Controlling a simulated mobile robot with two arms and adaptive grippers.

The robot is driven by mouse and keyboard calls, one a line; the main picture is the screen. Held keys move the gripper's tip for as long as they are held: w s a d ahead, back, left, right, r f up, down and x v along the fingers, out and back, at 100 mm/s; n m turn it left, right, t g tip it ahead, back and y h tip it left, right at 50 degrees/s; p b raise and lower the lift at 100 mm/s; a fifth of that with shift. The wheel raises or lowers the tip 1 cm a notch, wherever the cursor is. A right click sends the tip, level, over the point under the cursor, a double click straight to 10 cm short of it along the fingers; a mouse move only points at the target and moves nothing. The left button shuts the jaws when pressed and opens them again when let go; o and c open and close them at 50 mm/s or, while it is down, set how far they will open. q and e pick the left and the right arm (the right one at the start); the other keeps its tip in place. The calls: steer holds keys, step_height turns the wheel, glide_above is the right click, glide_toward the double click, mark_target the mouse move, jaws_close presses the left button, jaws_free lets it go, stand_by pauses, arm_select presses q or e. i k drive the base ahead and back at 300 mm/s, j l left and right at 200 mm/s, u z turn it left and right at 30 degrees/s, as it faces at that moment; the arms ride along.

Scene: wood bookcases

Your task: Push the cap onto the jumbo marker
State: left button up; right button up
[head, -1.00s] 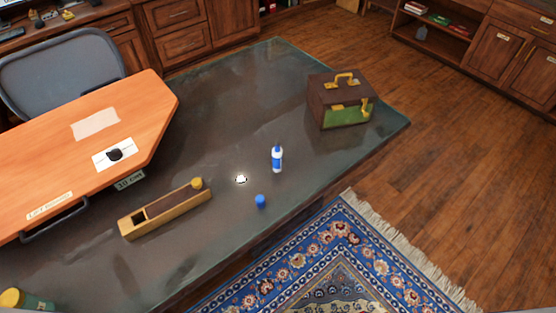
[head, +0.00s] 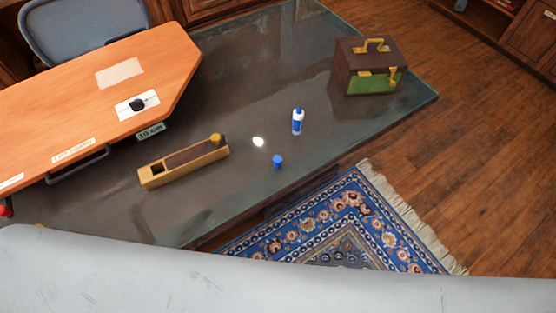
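The jumbo marker (head: 298,122), white and blue with a dark blue tip, stands on the dark glass-topped table (head: 230,87) right of the middle. The blue cap (head: 278,161) sits apart from it on the table, a little nearer and to the left, close to the table's front edge. Neither of my grippers shows in the head view. A large pale grey surface fills the bottom of the view and hides what lies there.
A brown and green case (head: 369,66) stands at the far right corner. An orange board (head: 75,85) covers the left side. A patterned rug (head: 350,215) lies on the floor in front.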

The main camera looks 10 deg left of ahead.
mark_target(298, 114)
steer(key=i+l, duration=0.3)
steer(key=l, duration=0.2)
steer(key=i+l, duration=0.35)
steer(key=l, duration=0.15)
steer(key=i+l, duration=0.3)
steer(key=l, duration=0.2)
steer(key=u, duration=1.35)
